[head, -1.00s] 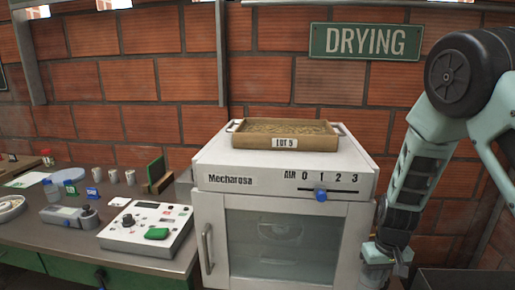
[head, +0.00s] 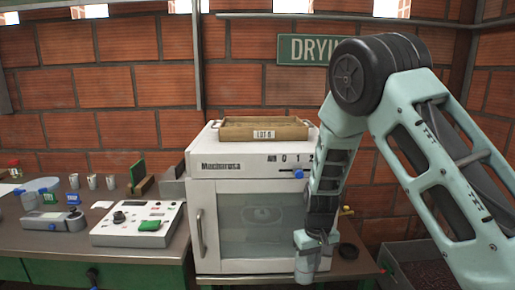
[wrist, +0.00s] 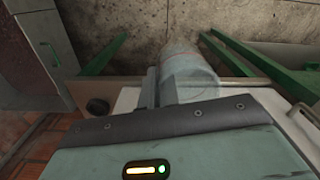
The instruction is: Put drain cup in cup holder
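My gripper (head: 309,262) hangs low in front of the dryer's right side, near the table's front edge. In the wrist view a translucent grey-blue cylinder, which looks like the drain cup (wrist: 190,72), sits just beyond the gripper body, against a dark finger at its left. Concrete floor lies behind it, so it appears held in the air. The other finger is hidden. A black ring, possibly the cup holder (head: 348,251), sits at the table's right end; a dark round piece in the wrist view (wrist: 97,107) may be the same part.
A white dryer (head: 243,165) with a wooden tray (head: 264,133) on top stands left of my arm. A control box (head: 140,222) and small cups (head: 101,182) are on the left bench. A dark bin (head: 402,262) is at the right. Green legs (wrist: 243,62) stand below.

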